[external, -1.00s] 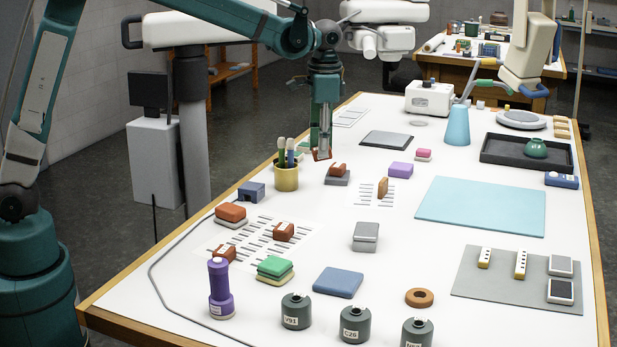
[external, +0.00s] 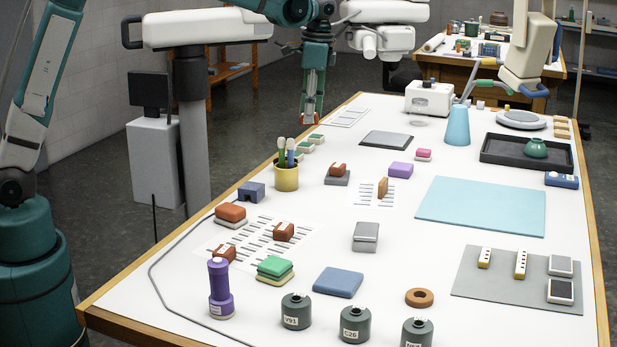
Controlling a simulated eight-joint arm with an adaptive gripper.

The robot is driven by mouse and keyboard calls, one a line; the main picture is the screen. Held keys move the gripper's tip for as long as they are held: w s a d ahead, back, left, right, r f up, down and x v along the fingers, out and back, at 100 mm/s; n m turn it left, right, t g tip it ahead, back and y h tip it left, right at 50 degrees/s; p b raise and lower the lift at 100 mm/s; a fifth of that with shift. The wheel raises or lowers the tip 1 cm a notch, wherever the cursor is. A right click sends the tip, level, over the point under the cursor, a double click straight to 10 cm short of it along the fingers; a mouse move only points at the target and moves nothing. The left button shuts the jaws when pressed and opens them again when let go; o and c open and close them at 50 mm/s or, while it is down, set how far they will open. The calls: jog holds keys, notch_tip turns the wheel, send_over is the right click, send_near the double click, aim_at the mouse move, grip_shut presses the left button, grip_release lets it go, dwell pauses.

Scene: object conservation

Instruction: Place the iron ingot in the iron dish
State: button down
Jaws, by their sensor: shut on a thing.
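My gripper (external: 310,106) is shut on a small reddish-brown block (external: 309,118), which may be the iron ingot. It holds the block in the air near the table's far left edge. Similar rust-brown blocks rest on grey bases at the left front (external: 230,212) and at the middle (external: 337,170). Two more lie on the striped sheet, one at its middle (external: 284,232) and one at its left front (external: 224,253). I cannot tell which thing is the iron dish.
A yellow cup with brushes (external: 286,178) stands at the left edge, with small green-topped boxes (external: 304,148) behind it. A grey plate (external: 386,140), blue cone (external: 457,126) and black tray (external: 497,150) lie farther right. The pale blue mat (external: 480,206) is bare.

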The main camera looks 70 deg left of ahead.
jog(key=s+a+m+p, duration=0.1)
jog(key=a+m+p, duration=0.3)
jog(key=a, duration=1.2)
jog(key=shift+n+g+y, duration=0.4)
jog(key=shift+y, duration=0.1)
jog(key=shift+w+d+p+x, duration=0.1)
jog(key=shift+p+x, duration=0.05)
jog(key=shift+x, duration=0.7)
jog(key=shift+w+d+p+x, duration=0.1)
jog(key=shift+w+p+x, duration=0.05)
jog(key=shift+x, duration=0.7)
jog(key=shift+w+d+p+x, duration=0.1)
jog(key=shift+p+x, duration=0.05)
jog(key=shift+x, duration=0.65)
jog(key=shift+f, duration=0.15)
jog(key=d+x, duration=0.1)
jog(key=x, duration=0.5)
jog(key=shift+w+f, duration=0.15)
jog(key=shift+w, duration=0.25)
jog(key=shift+w+d+x, duration=0.15)
jog(key=shift+x, duration=0.75)
jog(key=shift+w+d+x, duration=0.1)
jog(key=shift+d+x, duration=0.05)
jog(key=shift+x, duration=0.8)
jog(key=shift+f+b, duration=0.3)
jog(key=shift+f, duration=0.35)
